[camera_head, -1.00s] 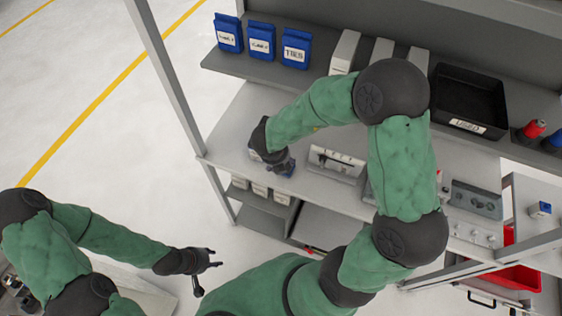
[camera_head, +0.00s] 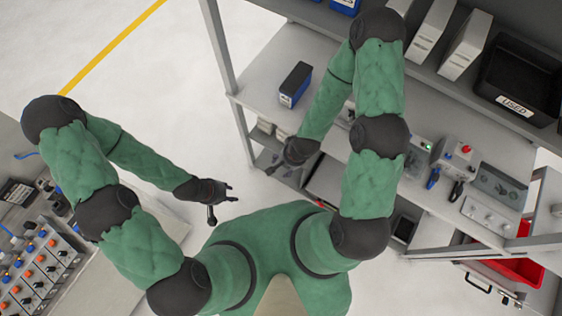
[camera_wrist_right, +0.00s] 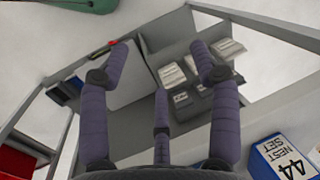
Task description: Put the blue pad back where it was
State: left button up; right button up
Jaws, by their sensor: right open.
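A blue box with a dark top and a white label (camera_head: 294,85) stands at the left end of the workbench. A blue block marked "NEST SET 44" (camera_wrist_right: 283,160) shows at the lower right of the right wrist view. I cannot make out a separate flat blue pad. My right gripper (camera_head: 274,166) is below and left of the box, off the bench's front edge. In the right wrist view its fingers (camera_wrist_right: 160,65) are spread and empty, facing the lower shelf. My left gripper (camera_head: 221,203) is open and empty over the floor.
White-labelled bins (camera_wrist_right: 172,76) sit on the lower shelf. A black "USED" tray (camera_head: 514,104) and white binders (camera_head: 466,45) are on the upper shelf. A rack post (camera_head: 219,45) stands left of the bench. A red bin (camera_head: 515,268) is at the right.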

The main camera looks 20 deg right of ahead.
jog(key=s+a+n, duration=0.1)
jog(key=s+a+n+y, duration=0.1)
jog(key=s+n, duration=0.1)
jog(key=s+f+n+g, duration=0.1)
jog(key=n, duration=0.1)
jog(key=shift+s+a+f, duration=0.1)
jog(key=shift+s+a, duration=0.2)
jog(key=shift+a, duration=0.1)
